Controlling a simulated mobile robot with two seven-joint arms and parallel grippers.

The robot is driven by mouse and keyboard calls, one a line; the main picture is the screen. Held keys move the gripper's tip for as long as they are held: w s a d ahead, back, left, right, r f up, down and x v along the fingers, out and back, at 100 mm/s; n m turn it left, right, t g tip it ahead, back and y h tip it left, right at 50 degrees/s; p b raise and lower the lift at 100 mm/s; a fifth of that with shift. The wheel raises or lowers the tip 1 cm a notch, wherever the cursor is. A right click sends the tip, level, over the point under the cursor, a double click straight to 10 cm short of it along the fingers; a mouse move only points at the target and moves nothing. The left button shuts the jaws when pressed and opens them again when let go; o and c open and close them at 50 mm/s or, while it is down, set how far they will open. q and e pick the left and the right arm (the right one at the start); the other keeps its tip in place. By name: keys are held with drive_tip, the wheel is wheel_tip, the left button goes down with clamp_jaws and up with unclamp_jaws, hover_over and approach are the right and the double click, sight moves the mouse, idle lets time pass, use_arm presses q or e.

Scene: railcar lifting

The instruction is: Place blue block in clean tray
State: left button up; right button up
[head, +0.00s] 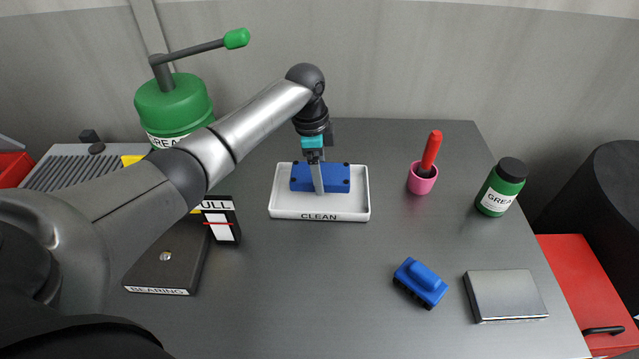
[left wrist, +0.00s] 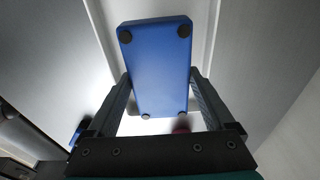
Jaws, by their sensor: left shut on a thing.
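The blue block (head: 338,178) is a flat rectangular piece with dark round studs at its corners. In the head view it is at the white tray labelled CLEAN (head: 319,214), inside the tray's outline. My left gripper (head: 318,180) comes down from above and is shut on the block near its middle. In the left wrist view, the block (left wrist: 158,65) lies between the two fingers of my left gripper (left wrist: 160,95), with the white tray behind it. I cannot tell whether the block touches the tray floor. My right gripper is not in view.
A pink cup (head: 422,180) with a red-handled tool, a green grease jar (head: 501,188), a small blue railcar-shaped object (head: 420,283) and a metal box (head: 505,296) stand to the right. The bearing box (head: 170,262) and a green grease pump (head: 174,105) stand left. Table front centre is clear.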

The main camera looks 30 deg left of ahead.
use_arm(q)
drive_tip(key=shift+f+b, duration=0.35)
drive_tip(key=shift+f, duration=1.55)
drive_tip(key=shift+f, duration=0.1)
drive_tip(key=o, duration=1.5)
drive_tip(key=shift+f, duration=0.1)
drive_tip(key=shift+c, duration=0.2)
drive_tip(key=r, duration=0.4)
drive_tip(key=a+r+p, duration=0.1)
drive_tip(key=r, duration=0.3)
drive_tip(key=r+p, duration=0.1)
drive_tip(key=r, duration=0.3)
drive_tip(key=shift+s+a+r, duration=0.15)
drive_tip(key=shift+s, duration=0.2)
